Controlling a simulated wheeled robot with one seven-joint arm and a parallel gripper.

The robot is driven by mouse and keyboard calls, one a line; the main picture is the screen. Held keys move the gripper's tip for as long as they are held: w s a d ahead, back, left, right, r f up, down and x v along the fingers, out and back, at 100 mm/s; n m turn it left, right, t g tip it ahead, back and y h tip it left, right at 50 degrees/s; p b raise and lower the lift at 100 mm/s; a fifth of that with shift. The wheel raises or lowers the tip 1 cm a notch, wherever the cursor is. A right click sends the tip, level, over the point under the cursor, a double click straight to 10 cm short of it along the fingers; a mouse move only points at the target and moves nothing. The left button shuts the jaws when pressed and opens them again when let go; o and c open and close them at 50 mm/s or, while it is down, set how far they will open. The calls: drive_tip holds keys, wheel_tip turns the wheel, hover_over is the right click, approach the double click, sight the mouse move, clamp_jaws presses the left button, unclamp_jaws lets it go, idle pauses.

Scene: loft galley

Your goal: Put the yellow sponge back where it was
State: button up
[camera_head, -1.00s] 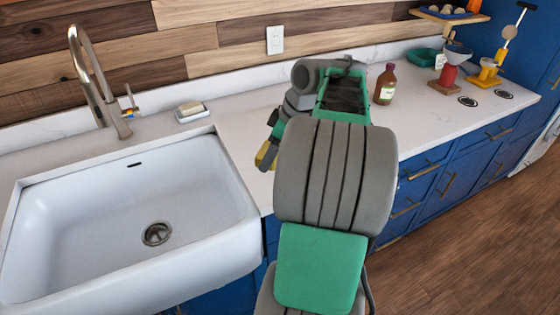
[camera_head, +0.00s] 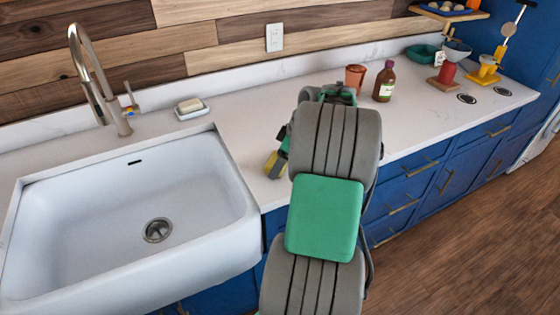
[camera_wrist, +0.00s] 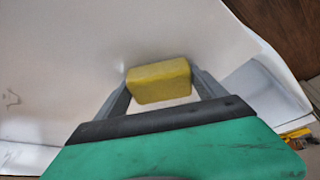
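The yellow sponge (camera_wrist: 160,82) sits between the two fingers of my gripper (camera_wrist: 162,76) in the wrist view, and both fingers appear to press on its ends. In the head view a small yellow patch of the sponge (camera_head: 270,163) shows at the left of my arm, over the counter just right of the sink. My arm hides most of the gripper there, and I cannot tell whether the sponge touches the counter.
The white sink (camera_head: 100,215) is left of my arm, with a faucet (camera_head: 100,85) behind it. A soap dish (camera_head: 192,113) holds a pale bar. A terracotta cup (camera_head: 355,77) and brown bottle (camera_head: 384,84) stand behind my arm. The counter (camera_head: 235,120) between sink and arm is clear.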

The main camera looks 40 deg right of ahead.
drive_tip(key=o, duration=0.4)
drive_tip(key=shift+c, duration=0.2)
